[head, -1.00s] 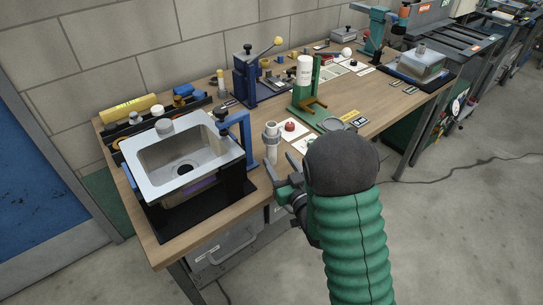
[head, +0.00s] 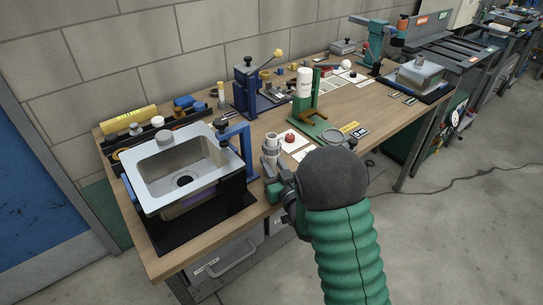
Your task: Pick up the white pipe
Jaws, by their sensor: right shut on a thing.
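The white pipe (head: 271,147) stands upright near the front edge of the workbench, just right of the sink, with a grey collar around it. My right gripper (head: 273,180) is at the pipe's lower part and is shut on it. The jaws and the dark round part of my right arm hide the pipe's lower end, so I cannot tell whether it touches the bench. My left gripper is not in view.
A sink in a black stand (head: 188,172) is close on the left, with a blue clamp (head: 239,135) between it and the pipe. A green press with a white cylinder (head: 304,84) stands behind. Clear bench top (head: 362,103) lies to the right.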

